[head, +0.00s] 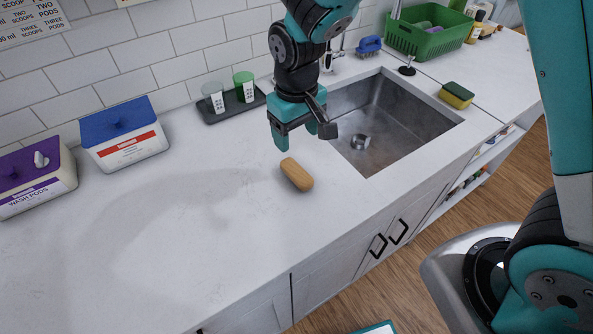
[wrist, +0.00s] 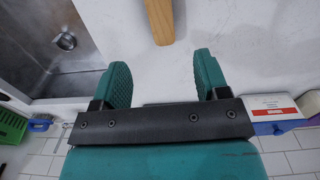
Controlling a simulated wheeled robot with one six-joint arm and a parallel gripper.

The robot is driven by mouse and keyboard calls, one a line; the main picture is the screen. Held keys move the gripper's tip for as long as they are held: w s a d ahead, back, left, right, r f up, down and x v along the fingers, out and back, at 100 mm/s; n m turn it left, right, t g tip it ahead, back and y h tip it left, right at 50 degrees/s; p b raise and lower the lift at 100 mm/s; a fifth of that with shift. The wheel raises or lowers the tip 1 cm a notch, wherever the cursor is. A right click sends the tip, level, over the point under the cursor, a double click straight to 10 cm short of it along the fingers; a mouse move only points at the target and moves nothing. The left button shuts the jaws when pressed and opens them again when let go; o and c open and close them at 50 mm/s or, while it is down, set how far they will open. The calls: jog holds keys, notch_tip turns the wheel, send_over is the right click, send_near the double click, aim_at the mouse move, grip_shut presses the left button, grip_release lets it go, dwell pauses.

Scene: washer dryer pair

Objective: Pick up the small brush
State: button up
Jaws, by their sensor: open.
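A small brush with a tan wooden back (head: 297,174) lies on the white counter, left of the sink. Its bristles are not visible. In the wrist view the small brush (wrist: 160,20) shows at the top middle, beyond the fingertips and roughly in line with the gap between them. My gripper (head: 304,136) points down above the counter, a little behind the brush in the head view. In the wrist view my gripper (wrist: 162,78) is open with nothing between its teal fingers. It appears apart from the brush.
The steel sink (head: 440,125) is right of the brush. A dark tray (head: 233,110) with two cups stands behind. A blue-lidded box (head: 125,135) and purple-lidded box (head: 35,180) are left. A blue scrub brush (head: 369,45), sponge (head: 457,94) and green basket (head: 428,40) are farther right. The counter's front left is clear.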

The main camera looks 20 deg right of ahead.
aim_at(296, 170)
notch_tip(296, 170, down, 7)
jog(key=shift+r+p, duration=0.15)
jog(key=shift+p, duration=0.5)
jog(key=shift+f+p, duration=1.1)
jog(key=shift+f, duration=1.6)
jog(key=shift+c, duration=0.2)
jog(key=c, duration=1)
